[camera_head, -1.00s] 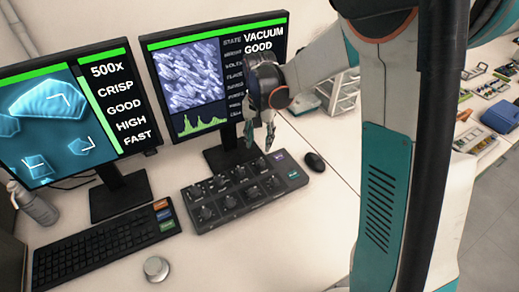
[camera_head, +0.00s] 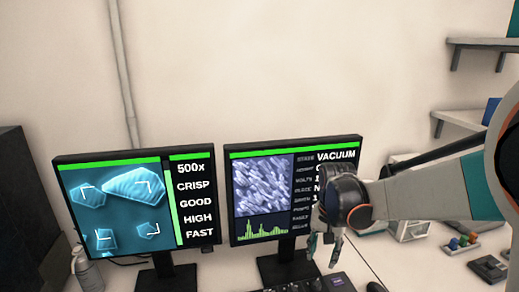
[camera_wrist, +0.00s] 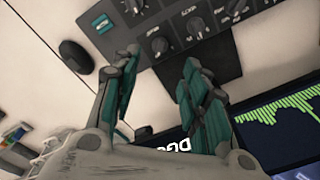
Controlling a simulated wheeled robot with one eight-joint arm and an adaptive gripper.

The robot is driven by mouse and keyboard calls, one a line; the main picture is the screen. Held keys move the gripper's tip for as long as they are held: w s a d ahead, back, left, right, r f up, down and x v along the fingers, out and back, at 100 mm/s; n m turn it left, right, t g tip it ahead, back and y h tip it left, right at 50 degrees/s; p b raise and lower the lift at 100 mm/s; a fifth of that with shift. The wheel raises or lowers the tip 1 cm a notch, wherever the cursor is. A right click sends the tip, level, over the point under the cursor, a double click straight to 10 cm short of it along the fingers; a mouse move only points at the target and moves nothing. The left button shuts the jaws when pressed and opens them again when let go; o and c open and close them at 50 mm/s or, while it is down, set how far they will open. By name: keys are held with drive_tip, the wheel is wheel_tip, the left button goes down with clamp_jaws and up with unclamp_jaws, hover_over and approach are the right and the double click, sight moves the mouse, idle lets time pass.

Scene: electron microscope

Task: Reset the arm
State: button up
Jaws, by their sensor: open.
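My gripper (camera_head: 324,252) hangs from my arm in front of the right monitor (camera_head: 262,192), fingers pointing down. In the wrist view its two teal-padded fingers (camera_wrist: 160,95) are apart with nothing between them. The dark knob panel (camera_wrist: 187,35) lies beyond the fingertips in that view. In the head view only the panel's top edge (camera_head: 335,284) shows at the bottom, below my gripper. My arm reaches in from the right side of the head view.
The left monitor (camera_head: 128,205) reads 500x, CRISP, GOOD, HIGH, FAST. A spray bottle (camera_head: 86,270) stands left of it. A black mouse (camera_wrist: 76,57) lies beside the panel. Shelves (camera_head: 480,43) are on the right wall.

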drive_tip(key=s+r+n+t, duration=0.3)
drive_tip(key=s+r, duration=0.1)
drive_tip(key=s, duration=0.6)
drive_tip(key=s+r+n+t, duration=0.3)
drive_tip(key=s+r, duration=0.2)
drive_tip(key=s, duration=0.5)
drive_tip(key=shift+s+d+t, duration=0.3)
drive_tip(key=shift+s, duration=0.1)
drive_tip(key=shift+c, duration=0.2)
